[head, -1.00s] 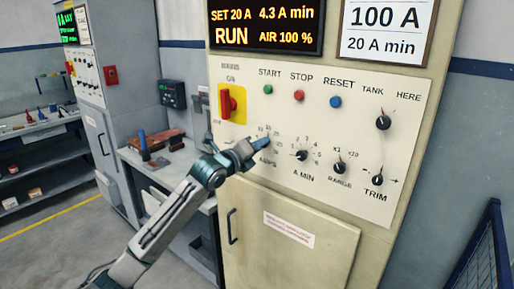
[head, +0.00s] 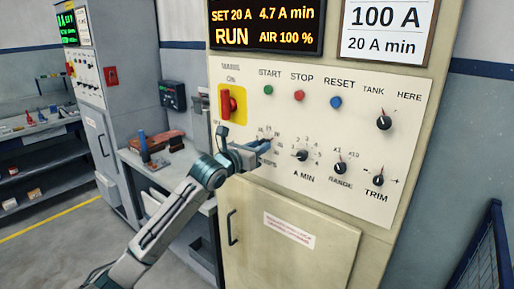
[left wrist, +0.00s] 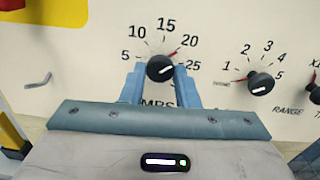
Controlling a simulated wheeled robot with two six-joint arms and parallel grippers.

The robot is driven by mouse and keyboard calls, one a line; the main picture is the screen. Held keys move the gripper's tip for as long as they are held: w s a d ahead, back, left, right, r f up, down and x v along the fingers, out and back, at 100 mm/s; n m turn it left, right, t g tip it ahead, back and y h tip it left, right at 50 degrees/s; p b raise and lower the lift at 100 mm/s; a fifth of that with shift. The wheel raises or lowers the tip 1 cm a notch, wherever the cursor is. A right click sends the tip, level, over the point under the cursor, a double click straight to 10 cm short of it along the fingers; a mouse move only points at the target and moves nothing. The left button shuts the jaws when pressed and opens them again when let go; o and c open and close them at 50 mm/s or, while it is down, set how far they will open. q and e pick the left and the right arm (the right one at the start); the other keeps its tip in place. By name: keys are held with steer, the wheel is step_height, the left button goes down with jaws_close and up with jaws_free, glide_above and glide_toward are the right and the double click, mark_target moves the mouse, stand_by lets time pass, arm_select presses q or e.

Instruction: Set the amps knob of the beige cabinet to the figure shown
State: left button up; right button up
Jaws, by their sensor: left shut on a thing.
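The beige cabinet (head: 345,190) carries the amps knob (left wrist: 160,68), a black knob with a white line. Its scale reads 5 to 25 in the left wrist view, with a red mark between the knob and 20. My left gripper (left wrist: 160,80) is shut on the amps knob, one finger on each side. In the head view the left gripper (head: 267,146) covers the knob. The display (head: 265,27) reads SET 20 A, 4.7 A min, RUN, AIR 100 %. The framed card (head: 385,30) above the panel reads 100 A, 20 A min. My right gripper is not in view.
The A MIN knob (head: 302,155) is close right of the amps knob, with the RANGE knob (head: 340,168) and TRIM knob (head: 377,180) beyond. A red switch (head: 228,103) sits above left. A blue mesh cart (head: 485,255) stands at lower right.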

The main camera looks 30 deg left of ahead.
arm_select(q)
steer(key=shift+r+m, duration=0.45)
steer(key=shift+m, duration=0.05)
steer(key=o, duration=0.7)
steer(key=shift+o, duration=1.4)
steer(key=shift+w+f, duration=0.2)
steer(key=s+b, duration=0.8)
steer(key=s, duration=0.2)
steer(key=shift+s+a+f, duration=0.15)
steer(key=shift+a+f, duration=0.1)
steer(key=shift+a, duration=0.15)
